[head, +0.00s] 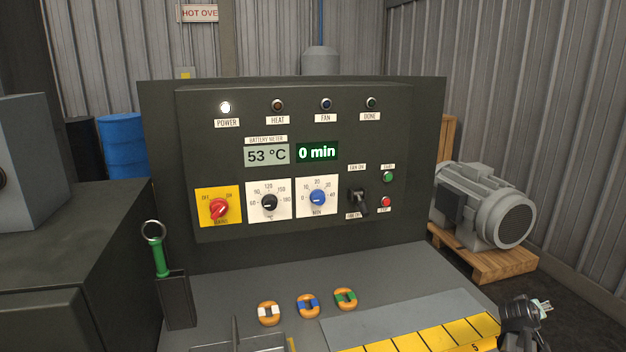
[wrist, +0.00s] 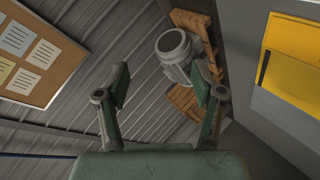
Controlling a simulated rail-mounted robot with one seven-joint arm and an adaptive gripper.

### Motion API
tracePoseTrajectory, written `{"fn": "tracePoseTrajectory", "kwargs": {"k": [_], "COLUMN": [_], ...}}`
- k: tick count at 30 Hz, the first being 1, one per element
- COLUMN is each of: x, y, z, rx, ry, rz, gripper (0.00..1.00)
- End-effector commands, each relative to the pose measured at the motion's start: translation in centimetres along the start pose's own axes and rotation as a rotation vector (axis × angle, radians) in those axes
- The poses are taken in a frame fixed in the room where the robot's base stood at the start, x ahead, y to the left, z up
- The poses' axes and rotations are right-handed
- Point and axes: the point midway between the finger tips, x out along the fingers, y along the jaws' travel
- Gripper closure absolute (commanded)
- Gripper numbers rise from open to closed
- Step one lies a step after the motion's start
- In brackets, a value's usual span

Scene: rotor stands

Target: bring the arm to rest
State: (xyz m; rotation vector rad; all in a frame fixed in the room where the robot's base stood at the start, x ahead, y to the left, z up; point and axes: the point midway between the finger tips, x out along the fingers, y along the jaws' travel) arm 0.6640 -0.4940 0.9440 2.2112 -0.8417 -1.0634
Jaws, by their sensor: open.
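In the wrist view my gripper (wrist: 160,80) has its two fingers spread wide apart, with nothing between them. It points across open air toward the corrugated wall and the grey motor (wrist: 174,47), which lies beyond the fingertips. In the head view a dark jointed part with a pale tip shows at the lower right, beside the bench; it looks like part of my arm, and the rest of the arm is out of frame.
A control panel (head: 340,105) stands behind the bench (head: 215,290). Three orange rings with white (head: 269,313), blue (head: 308,306) and green (head: 345,299) marks lie on it. A green-handled tool (head: 158,258) stands in a holder at left. The motor (head: 485,205) sits on a pallet (head: 490,265).

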Motion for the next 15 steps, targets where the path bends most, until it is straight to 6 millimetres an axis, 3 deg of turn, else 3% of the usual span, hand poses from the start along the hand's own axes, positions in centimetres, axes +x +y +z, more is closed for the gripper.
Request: {"fn": "tracePoseTrajectory", "kwargs": {"k": [4, 7, 11, 15], "x": [2.1, 3.0, 3.6, 3.3], "y": [2.0, 2.4, 0.2, -3.9], "z": [4.5, 7.2, 10.3, 12.1], "rx": [0.061, 0.097, 0.13, 0.138], "ry": [-0.077, -0.126, -0.189, -0.236], "rz": [0.017, 0.017, -0.018, -0.077], "gripper": [0.32, 0.32, 0.32, 0.32]}}
